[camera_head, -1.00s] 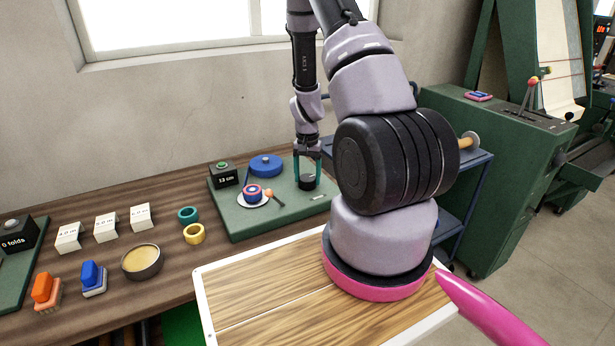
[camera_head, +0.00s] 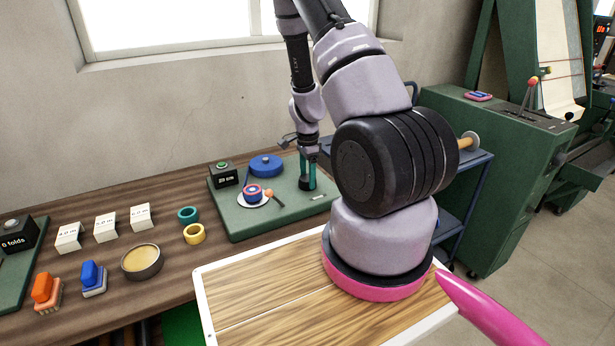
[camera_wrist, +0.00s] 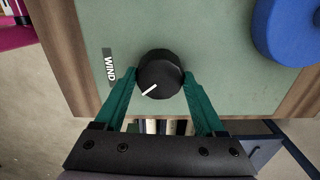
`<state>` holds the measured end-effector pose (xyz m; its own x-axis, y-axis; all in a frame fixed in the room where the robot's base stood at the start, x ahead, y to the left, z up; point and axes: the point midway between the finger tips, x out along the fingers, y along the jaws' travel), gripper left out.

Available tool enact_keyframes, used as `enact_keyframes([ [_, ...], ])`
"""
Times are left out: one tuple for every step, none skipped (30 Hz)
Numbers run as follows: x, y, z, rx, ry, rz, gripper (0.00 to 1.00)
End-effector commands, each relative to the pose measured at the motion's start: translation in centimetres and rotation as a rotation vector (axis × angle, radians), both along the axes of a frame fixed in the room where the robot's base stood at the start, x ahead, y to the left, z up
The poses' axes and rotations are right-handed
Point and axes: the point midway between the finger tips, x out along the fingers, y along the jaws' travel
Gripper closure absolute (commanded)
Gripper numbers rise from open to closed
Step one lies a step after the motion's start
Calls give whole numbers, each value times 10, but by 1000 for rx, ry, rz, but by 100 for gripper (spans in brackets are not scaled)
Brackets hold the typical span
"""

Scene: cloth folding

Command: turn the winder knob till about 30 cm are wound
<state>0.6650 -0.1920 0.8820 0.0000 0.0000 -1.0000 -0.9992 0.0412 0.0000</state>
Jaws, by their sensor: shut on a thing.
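The winder knob (camera_wrist: 160,74) is black and round with a white pointer line. It sits on the green board (camera_wrist: 215,80) beside a "WIND" label (camera_wrist: 109,66). My gripper (camera_wrist: 160,80) has teal fingers, one on each side of the knob, shut on it. In the head view my gripper (camera_head: 307,183) stands upright over the board and hides most of the knob. A small black display (camera_head: 224,178) at the board's back left seems to read 20 cm. A blue reel (camera_head: 265,166) lies at the back. A red and blue roll (camera_head: 253,191) sits on a white disc, next to an orange-tipped piece (camera_head: 270,195).
Teal and yellow rings (camera_head: 194,233), a round bowl (camera_head: 141,262), two brushes (camera_head: 91,277) and white labelled blocks (camera_head: 105,228) stand on the wooden bench to the left. A white-edged wooden panel (camera_head: 250,300) lies in front. A blue shelf cart (camera_head: 455,190) stands to the right.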

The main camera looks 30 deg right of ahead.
Motion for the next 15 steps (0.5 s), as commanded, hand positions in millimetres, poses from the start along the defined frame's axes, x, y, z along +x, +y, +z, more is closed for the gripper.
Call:
enact_keyframes([
  [1,0,0,-1,-1,-28,84],
  [1,0,0,-1,-1,-46,84],
  [1,0,0,-1,-1,-68,84],
  [1,0,0,0,-1,-82,84],
  [1,0,0,0,-1,-95,84],
  [1,0,0,0,-1,-113,84],
  [1,0,0,0,-1,-125,84],
  [1,0,0,0,-1,-135,84],
  [1,0,0,0,-1,-147,84],
  [1,0,0,0,-1,-155,84],
  [1,0,0,0,-1,-162,84],
  [1,0,0,-1,-1,-169,84],
  [1,0,0,-1,-1,-173,84],
  [1,0,0,-1,-1,-177,84],
  [1,0,0,-1,-1,-181,84],
])
